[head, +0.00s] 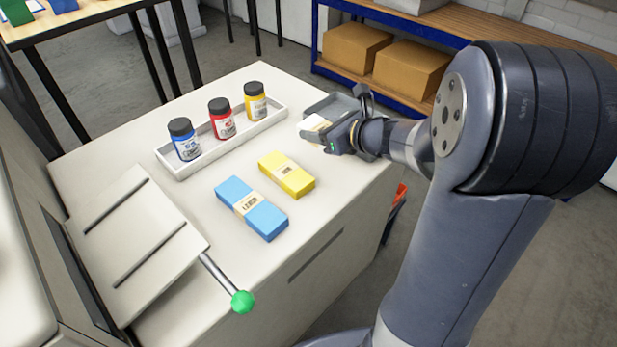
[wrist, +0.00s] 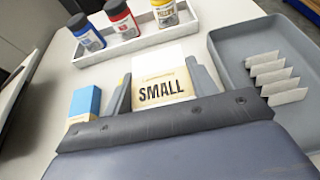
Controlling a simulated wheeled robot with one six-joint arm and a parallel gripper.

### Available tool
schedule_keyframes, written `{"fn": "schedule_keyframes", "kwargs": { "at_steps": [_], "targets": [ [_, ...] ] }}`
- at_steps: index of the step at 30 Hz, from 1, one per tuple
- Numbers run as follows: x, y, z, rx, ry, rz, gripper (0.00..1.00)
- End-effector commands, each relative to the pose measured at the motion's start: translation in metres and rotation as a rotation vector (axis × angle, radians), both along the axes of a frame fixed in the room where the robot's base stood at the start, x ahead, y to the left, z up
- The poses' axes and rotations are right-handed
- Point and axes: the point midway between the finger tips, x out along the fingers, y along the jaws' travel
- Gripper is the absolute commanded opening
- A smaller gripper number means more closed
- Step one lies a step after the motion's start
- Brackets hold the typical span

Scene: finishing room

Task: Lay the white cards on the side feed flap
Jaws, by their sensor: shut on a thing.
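The white cards (head: 315,127) are a small stack with a cream band. The band reads "SMALL" in the wrist view, where the white top of the stack (wrist: 165,58) stands out past the band. My gripper (head: 328,136) is shut on the stack, with one finger on each side of it in the wrist view (wrist: 160,92). It is at the far right of the white cabinet top, by the grey tray. The side feed flap (head: 142,232) is a pale sloping panel with two dark bars at the left, apart from my gripper. Its upper face is bare.
A blue banded stack (head: 262,217) and a yellow banded stack (head: 296,180) lie mid-cabinet. A white tray (head: 184,172) holds blue, red and yellow jars behind them. The grey tray (wrist: 235,60) has several pale upright pieces. A green-knobbed lever (head: 242,301) juts beside the flap.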

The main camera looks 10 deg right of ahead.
Motion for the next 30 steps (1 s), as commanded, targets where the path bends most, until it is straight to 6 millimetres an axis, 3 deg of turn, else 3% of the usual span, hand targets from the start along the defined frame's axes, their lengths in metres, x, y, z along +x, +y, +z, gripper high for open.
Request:
{"fn": "schedule_keyframes", "kwargs": {
  "at_steps": [1,6,18,30],
  "targets": [
    [0.000,0.000,-0.014,0.003,0.006,0.000,0.28],
    [0.000,0.000,-0.045,0.003,0.005,0.000,0.28],
    [0.000,0.000,-0.091,0.002,0.004,-0.001,0.28],
    [0.000,0.000,-0.096,0.001,0.001,0.000,0.28]
  ]
}}
